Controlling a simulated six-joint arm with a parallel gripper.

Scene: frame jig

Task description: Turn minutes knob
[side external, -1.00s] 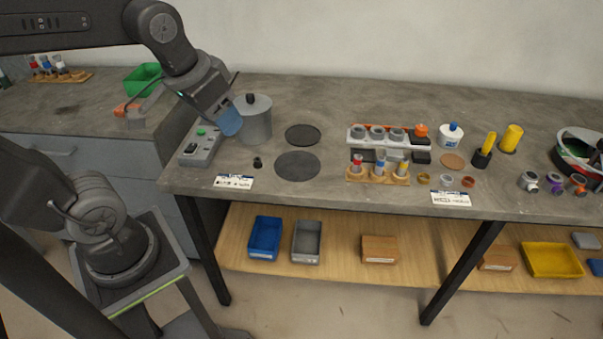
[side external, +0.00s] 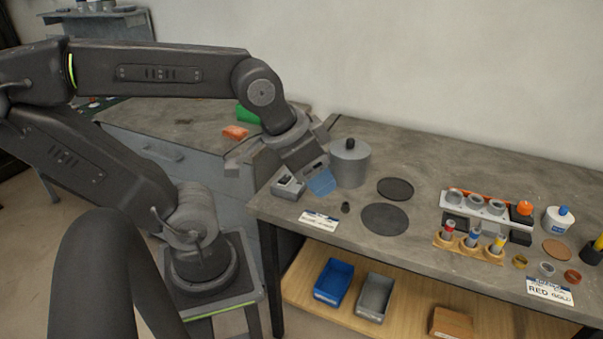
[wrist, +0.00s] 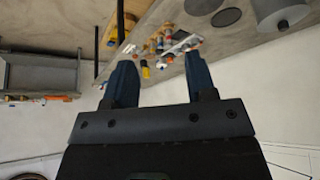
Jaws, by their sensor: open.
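A grey control box (side external: 288,187) sits at the left end of the bench. Small details on its top are visible, but I cannot pick out the minutes knob, and my gripper covers part of the box. My gripper (side external: 322,183) has blue fingers and hangs in front of the box's right side, left of a grey lidded pot (side external: 350,165). I cannot tell its height above the box. In the wrist view my gripper (wrist: 160,78) is open, its two fingers apart with nothing between them. The pot shows there too, at the upper right (wrist: 278,14).
A small black knob-like piece (side external: 345,208) and two dark discs (side external: 385,219) lie right of the box. A rack with grey rings (side external: 478,205) and a wooden tube holder (side external: 468,246) stand farther right. A white label (side external: 319,221) lies at the front edge.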

